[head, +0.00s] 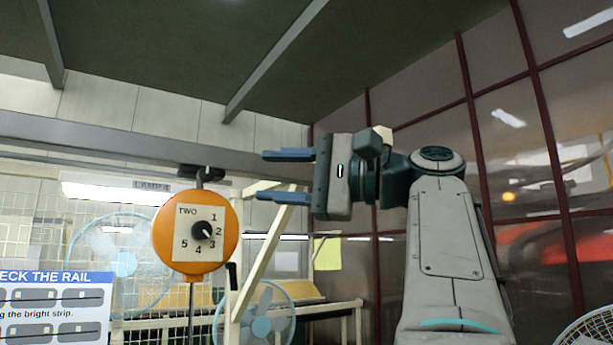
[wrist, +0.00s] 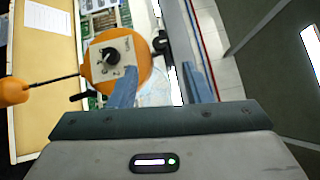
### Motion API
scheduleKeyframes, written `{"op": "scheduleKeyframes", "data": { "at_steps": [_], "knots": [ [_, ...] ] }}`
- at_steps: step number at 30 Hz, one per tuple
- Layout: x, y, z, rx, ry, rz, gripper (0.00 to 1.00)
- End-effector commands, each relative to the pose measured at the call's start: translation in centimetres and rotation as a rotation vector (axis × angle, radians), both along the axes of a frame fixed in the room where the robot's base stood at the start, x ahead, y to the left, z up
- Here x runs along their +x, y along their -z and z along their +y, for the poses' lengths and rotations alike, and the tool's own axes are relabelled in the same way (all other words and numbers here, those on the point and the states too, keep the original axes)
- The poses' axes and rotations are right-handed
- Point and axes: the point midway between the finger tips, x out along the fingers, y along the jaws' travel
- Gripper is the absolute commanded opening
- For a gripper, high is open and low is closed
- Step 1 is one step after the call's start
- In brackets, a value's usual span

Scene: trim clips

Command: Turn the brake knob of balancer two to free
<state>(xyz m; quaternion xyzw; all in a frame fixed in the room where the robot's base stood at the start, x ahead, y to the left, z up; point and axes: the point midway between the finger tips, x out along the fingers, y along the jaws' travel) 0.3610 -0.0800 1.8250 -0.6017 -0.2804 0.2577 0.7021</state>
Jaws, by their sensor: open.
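Balancer two (head: 165,245) is a round orange housing hanging from a hook under the rail. The knob's white mark points to the lower right, toward 3; I see no word "free". In the wrist view the orange housing (wrist: 145,60) and knob (wrist: 112,57) are at upper left, partly behind one finger. My gripper (head: 264,175) is open and empty, its fingers pointing left. It is to the right of the dial and slightly higher, apart from the knob.
A grey rail (head: 110,138) runs above the balancer. A cream frame with a diagonal brace (head: 262,245) and a fan (head: 262,315) stand behind. A CHECK THE RAIL sign (head: 50,305) is at lower left. In the wrist view, another orange body (wrist: 14,92) with a dark rod shows at left.

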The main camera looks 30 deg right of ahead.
Motion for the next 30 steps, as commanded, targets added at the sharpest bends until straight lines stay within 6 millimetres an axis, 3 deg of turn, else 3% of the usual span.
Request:
{"op": "scheduleKeyframes", "data": {
  "at_steps": [3,9,30],
  "knots": [
    [-1.5,0.2,-1.7,0.0,0.005,0.001,0.44],
    [-3.0,0.4,-3.0,0.0,0.002,0.0,0.44],
    [-3.2,0.4,-3.1,-0.001,-0.002,0.0,0.44]
  ]
}}
